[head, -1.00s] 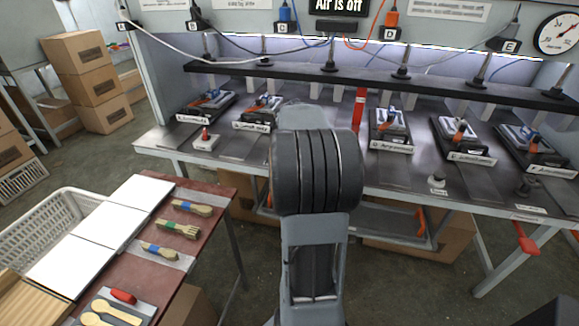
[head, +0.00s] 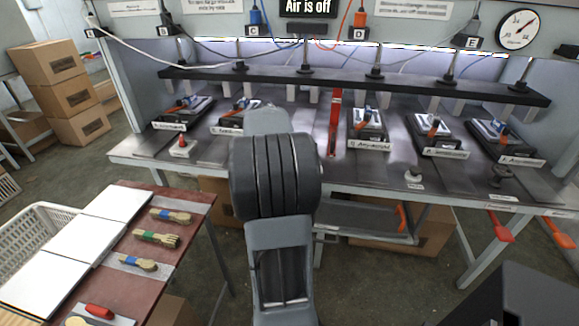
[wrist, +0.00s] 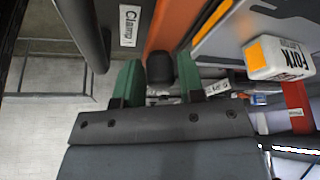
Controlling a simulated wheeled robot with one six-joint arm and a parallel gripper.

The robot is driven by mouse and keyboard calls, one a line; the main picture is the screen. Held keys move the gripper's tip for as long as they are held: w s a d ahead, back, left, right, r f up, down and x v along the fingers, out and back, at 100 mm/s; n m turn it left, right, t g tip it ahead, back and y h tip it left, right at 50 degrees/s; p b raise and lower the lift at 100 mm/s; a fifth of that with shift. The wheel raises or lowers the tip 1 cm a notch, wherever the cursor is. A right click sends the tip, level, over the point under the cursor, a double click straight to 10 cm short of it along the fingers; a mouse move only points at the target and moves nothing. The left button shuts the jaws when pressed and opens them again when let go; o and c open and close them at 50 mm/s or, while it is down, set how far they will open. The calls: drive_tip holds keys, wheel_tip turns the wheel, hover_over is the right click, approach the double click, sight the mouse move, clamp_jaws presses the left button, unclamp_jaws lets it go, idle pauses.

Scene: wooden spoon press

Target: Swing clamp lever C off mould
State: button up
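In the wrist view an orange clamp lever (wrist: 172,25) comes down from the top and ends in a dark round knob (wrist: 160,67). My gripper (wrist: 160,88) has its two green fingers on either side of this knob, with narrow gaps showing. It looks open around the lever's end, not shut on it. A tag reading "Clamp" (wrist: 129,26) is to the left, and a white block marked "FORK" (wrist: 278,58) is to the right. In the head view my arm hides my gripper and the mould behind it. The lever's letter is not readable.
A long steel bench (head: 215,152) carries several moulds, including one right of my arm (head: 368,128), under a black bar (head: 340,84). A red upright piece (head: 335,122) stands near my arm. A red side table (head: 165,262) with wooden cutlery is at the left. A sign (head: 309,30) reads "Air is off".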

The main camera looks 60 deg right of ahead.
drive_tip(key=o, duration=0.3)
drive_tip(key=shift+a, duration=0.15)
drive_tip(key=shift+o, duration=0.2)
drive_tip(key=p+v, duration=0.1)
drive_tip(key=v, duration=1.2)
drive_tip(key=shift+a+r+p, duration=0.2)
drive_tip(key=shift+r+p, duration=0.15)
drive_tip(key=shift+w, duration=0.1)
